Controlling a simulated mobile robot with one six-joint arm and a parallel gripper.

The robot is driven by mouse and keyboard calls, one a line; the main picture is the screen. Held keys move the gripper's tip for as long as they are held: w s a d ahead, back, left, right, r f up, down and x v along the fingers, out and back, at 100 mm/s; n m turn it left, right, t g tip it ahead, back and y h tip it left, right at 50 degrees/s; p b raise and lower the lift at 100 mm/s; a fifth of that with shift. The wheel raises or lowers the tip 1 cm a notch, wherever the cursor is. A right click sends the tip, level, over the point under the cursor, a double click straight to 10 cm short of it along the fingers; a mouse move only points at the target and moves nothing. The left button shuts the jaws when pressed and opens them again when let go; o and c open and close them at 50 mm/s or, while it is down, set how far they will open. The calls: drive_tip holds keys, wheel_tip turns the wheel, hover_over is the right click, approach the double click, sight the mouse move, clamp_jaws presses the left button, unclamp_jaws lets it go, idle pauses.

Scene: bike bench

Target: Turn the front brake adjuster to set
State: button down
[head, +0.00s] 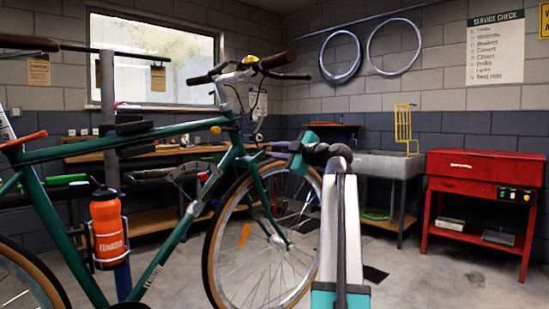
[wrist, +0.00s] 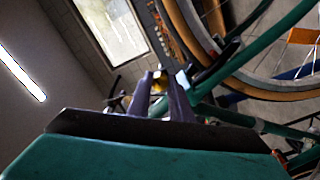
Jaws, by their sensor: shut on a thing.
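The green bicycle (head: 130,135) stands side-on at the left in the head view, its front wheel (head: 262,240) towards the middle. My gripper (head: 266,148) reaches in from the right, close to the head tube and fork top. In the wrist view, the two dark fingers of my gripper (wrist: 162,82) are closed around a small gold-coloured piece, the front brake adjuster (wrist: 160,86). The fingers cover part of it. In the head view I cannot make the adjuster out at the fingertips, and its setting cannot be read.
The handlebar (head: 240,72) stands above my gripper. An orange bottle (head: 107,228) sits on the frame. A wooden bench (head: 165,153) runs under the window. A grey basin (head: 375,165) and a red cabinet (head: 470,180) stand at the right.

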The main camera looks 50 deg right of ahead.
drive_tip(key=shift+n, duration=0.5)
drive_tip(key=c, duration=1.6)
unclamp_jaws()
drive_tip(key=shift+s, duration=0.1)
drive_tip(key=s+p, duration=0.1)
drive_tip(key=s, duration=0.3)
drive_tip(key=s+p, duration=0.2)
drive_tip(key=s, duration=0.3)
drive_tip(key=s+a+p, duration=0.1)
drive_tip(key=s+p, duration=0.1)
drive_tip(key=s, duration=0.2)
drive_tip(key=shift+s, duration=0.3)
